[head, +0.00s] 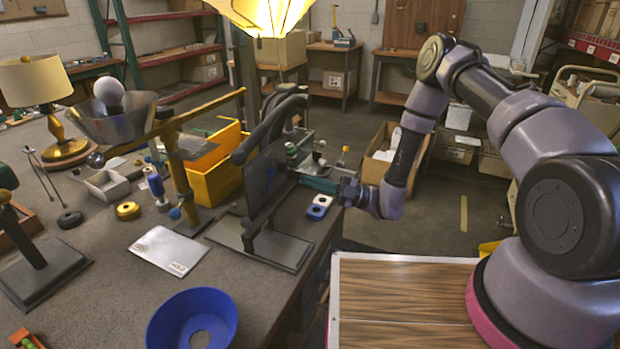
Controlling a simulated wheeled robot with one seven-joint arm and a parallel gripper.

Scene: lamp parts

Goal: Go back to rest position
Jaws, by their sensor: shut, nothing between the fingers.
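My arm comes in from the right, and my gripper (348,190) is at the right edge of the workbench, pointing left. It is shut and empty, small in the picture and partly dark against the clutter. It is close to a dark upright panel on a flat stand (262,246), to its right. A blue and white part (319,207) lies on the bench just left of and below the gripper. I cannot tell the exact gap between the gripper and the things behind it.
On the workbench (110,290) are a blue ring-shaped shade (192,322), a white card (168,250), a yellow bin (215,175), a bulb in a dark shade (109,93) and a brass lamp (45,110). A lit shade (268,18) hangs above. Floor (440,225) beyond my base is open.

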